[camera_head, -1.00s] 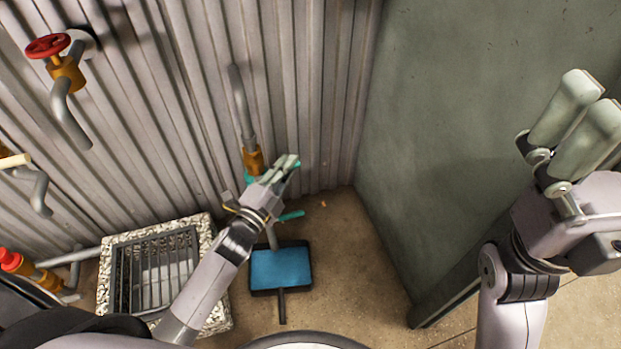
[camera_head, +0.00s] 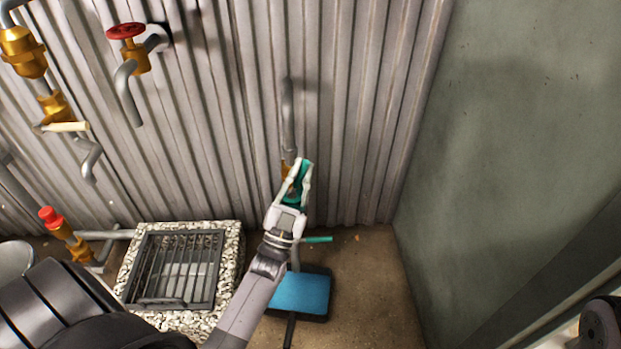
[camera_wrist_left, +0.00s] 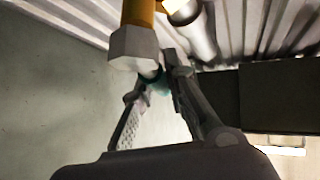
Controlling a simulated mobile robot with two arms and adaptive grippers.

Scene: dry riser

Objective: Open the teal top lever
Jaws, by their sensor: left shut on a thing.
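The teal top lever (camera_head: 297,192) sits by a brass valve body (camera_head: 287,168) at the lower end of a grey wall pipe. My left gripper (camera_head: 301,178) reaches up to it and is shut on it, with teal showing between and beside the fingers. In the left wrist view a little teal (camera_wrist_left: 160,84) shows between the fingers, below a grey hexagonal fitting (camera_wrist_left: 136,48); most of the lever is hidden there. A lower teal lever (camera_head: 318,239) points right, below the gripper. My right gripper is out of view.
A blue panel (camera_head: 301,292) lies on the ground under the valve. A metal grate (camera_head: 176,268) in a speckled stone frame is to the left. Red-handled taps (camera_head: 126,31) are on the corrugated wall. A green-grey wall (camera_head: 500,130) stands at right.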

